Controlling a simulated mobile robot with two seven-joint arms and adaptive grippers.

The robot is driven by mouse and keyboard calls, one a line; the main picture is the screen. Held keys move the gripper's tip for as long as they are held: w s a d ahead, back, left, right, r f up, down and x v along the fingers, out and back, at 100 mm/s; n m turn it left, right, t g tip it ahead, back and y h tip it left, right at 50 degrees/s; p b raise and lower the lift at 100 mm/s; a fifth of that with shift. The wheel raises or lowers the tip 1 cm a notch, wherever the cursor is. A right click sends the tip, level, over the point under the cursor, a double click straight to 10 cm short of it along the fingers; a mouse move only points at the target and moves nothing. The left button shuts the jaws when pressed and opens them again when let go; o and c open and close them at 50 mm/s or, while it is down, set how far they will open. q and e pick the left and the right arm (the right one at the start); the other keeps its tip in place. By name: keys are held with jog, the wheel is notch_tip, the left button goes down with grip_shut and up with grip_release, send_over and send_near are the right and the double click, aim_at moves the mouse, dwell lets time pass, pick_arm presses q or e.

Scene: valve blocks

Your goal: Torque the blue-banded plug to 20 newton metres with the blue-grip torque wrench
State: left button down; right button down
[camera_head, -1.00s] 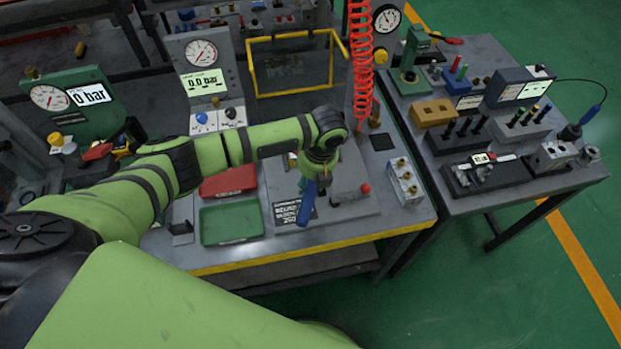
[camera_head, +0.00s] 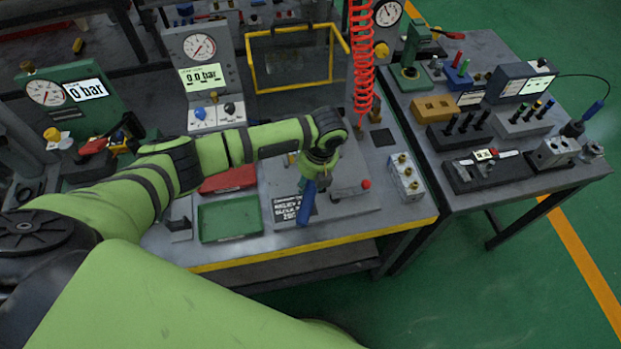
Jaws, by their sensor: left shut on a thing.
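My left gripper (camera_head: 318,172) is over the front part of the near bench and points down. It is shut on the blue-grip torque wrench, whose blue grip (camera_head: 306,204) hangs below it, tilted toward the front edge. The wrench's head is hidden or too small to tell. A grey fixture plate (camera_head: 350,205) with a red-knobbed lever lies under and beside the gripper. A pale valve block (camera_head: 404,180) with brass fittings stands to the right of it. I cannot make out the blue-banded plug. My right gripper is not in view.
A green tray (camera_head: 231,220) and a red tray (camera_head: 229,180) lie left of the gripper. A red coiled hose (camera_head: 363,60) hangs behind it. Gauge panels (camera_head: 202,70) stand at the back. The right bench (camera_head: 480,200) holds several tools and blocks.

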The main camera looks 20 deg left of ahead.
pick_arm(q)
jog(key=shift+r, duration=0.1)
jog(key=a+m+p, duration=0.1)
jog(key=a, duration=0.1)
jog(key=shift+a+m, duration=0.35)
jog(key=shift+m, duration=0.05)
jog(key=shift+a, duration=0.1)
dwell(0.5)
jog(key=shift+w+a+m+t, duration=0.15)
jog(key=shift+a+m, duration=0.3)
jog(key=shift+a, duration=0.2)
jog(key=shift+w+a+m+t, duration=0.1)
jog(key=shift+a+m+t, duration=0.05)
jog(key=shift+a+m, duration=0.4)
jog(key=shift+a, duration=0.2)
jog(key=shift+s+d+n+p, duration=0.15)
jog(key=shift+d+n+p, duration=0.6)
jog(key=shift+d, duration=0.25)
